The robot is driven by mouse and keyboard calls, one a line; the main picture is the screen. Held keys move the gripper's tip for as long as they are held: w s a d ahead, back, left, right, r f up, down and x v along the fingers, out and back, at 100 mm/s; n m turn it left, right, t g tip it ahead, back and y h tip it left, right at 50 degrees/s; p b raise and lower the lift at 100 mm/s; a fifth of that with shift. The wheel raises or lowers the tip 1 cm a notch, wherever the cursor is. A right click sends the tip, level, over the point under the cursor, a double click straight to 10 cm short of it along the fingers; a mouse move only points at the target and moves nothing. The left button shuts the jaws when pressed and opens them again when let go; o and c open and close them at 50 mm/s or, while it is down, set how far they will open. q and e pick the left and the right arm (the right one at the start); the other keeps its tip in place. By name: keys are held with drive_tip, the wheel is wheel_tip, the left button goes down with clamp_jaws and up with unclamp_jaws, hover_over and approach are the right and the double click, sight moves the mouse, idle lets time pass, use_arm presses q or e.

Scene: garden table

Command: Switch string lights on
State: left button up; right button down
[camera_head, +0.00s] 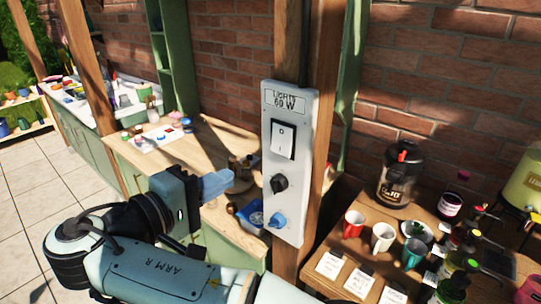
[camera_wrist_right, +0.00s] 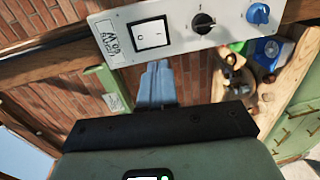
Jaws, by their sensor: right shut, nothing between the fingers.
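A white switch panel (camera_head: 306,104) labelled "LIGHTS 60 W" is fixed to a wooden post. It carries a white rocker switch (camera_head: 282,138) in a black frame, a black knob (camera_head: 279,183) and a blue knob (camera_head: 278,220). My right gripper (camera_head: 220,183) is shut and empty, to the left of the panel in the head view. In the right wrist view its blue fingers (camera_wrist_right: 157,80) point toward the panel edge, just below the rocker switch (camera_wrist_right: 148,35). Whether the fingertips touch the panel cannot be told. My left gripper is not in view.
A wooden table (camera_head: 335,240) at right holds a red mug (camera_head: 353,223), a white mug (camera_head: 382,236), a teal mug (camera_head: 412,253), jars and bottles. A green-sided counter (camera_head: 235,235) with small items stands behind my right arm. The wooden post (camera_head: 322,110) backs the panel.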

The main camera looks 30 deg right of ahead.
sight(280, 151)
drive_tip(key=x, duration=1.4)
drive_tip(key=shift+w, duration=0.1)
